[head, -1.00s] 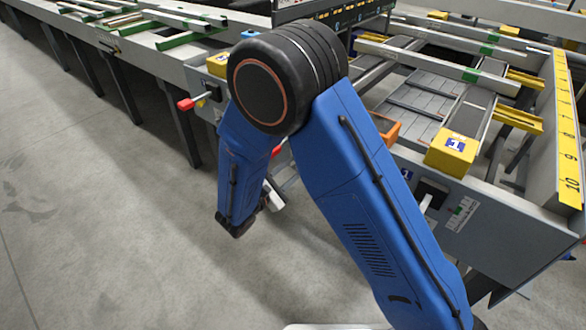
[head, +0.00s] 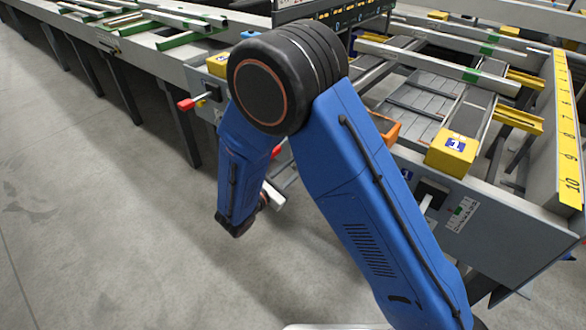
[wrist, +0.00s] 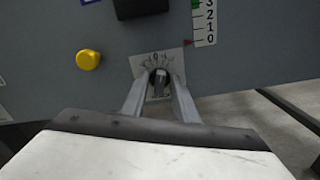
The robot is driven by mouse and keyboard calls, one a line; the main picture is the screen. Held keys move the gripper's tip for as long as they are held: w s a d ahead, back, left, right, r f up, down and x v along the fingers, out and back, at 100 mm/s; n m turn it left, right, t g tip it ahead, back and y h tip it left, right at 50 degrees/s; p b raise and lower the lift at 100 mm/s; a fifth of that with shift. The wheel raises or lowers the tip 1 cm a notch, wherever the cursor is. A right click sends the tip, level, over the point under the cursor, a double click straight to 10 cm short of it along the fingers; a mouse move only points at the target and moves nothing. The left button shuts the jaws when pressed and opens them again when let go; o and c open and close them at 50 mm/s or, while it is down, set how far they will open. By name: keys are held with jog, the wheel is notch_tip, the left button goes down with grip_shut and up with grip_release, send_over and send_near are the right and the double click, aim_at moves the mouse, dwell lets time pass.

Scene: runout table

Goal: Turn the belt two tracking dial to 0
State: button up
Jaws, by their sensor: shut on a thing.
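In the wrist view, a small dark dial (wrist: 159,79) sits on a pale square plate (wrist: 170,61) fixed to a grey panel. The plate has an arc of marks with what looks like a 0 at the top middle. My gripper (wrist: 158,84) is shut on the dial, one finger at each side of it. The fingers hide its sides, and I cannot tell exactly which mark it points at. In the head view my own arm hides the dial, and only a pale part of my gripper (head: 273,196) shows.
Near the dial are a yellow button (wrist: 88,60), a black block above, and a vertical number scale (wrist: 204,22) with a red pointer. In the head view, a red-tipped lever (head: 187,104) and a yellow block marked 1 (head: 451,153) are on the tables. The floor at left is clear.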

jog(key=shift+n, duration=1.6)
jog(key=o, duration=0.7)
jog(key=shift+c, duration=0.2)
jog(key=v, duration=1.7)
jog(key=shift+a, duration=0.2)
jog(key=shift+s+f, duration=0.1)
jog(key=shift+s, duration=0.05)
